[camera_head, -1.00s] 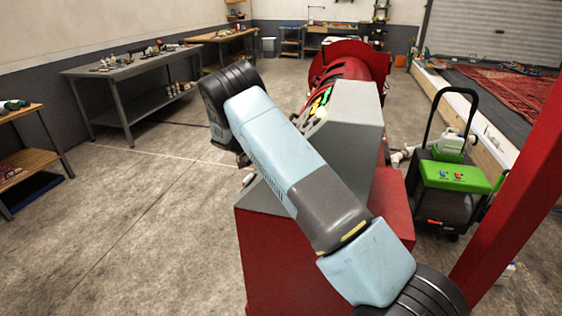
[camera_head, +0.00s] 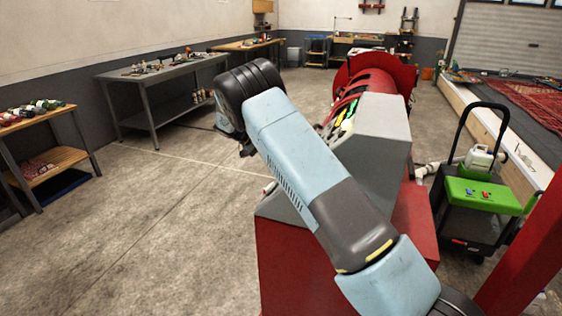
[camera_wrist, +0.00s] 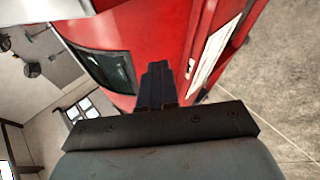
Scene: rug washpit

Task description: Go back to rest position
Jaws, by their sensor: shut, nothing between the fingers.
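My gripper (camera_wrist: 157,88) shows in the wrist view, with its dark fingers together and nothing between them. Red bodywork with a dark panel fills the view beyond the fingertips; I cannot tell whether they touch it. In the head view my blue and grey arm reaches up and left across the picture, and its far end hides the gripper.
A grey workbench (camera_head: 165,72) with tools stands at the left, and a wooden shelf table (camera_head: 45,130) is nearer. A black and green cart (camera_head: 482,195) stands at the right, before a raised ledge (camera_head: 500,150). The floor (camera_head: 150,230) at the left is clear.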

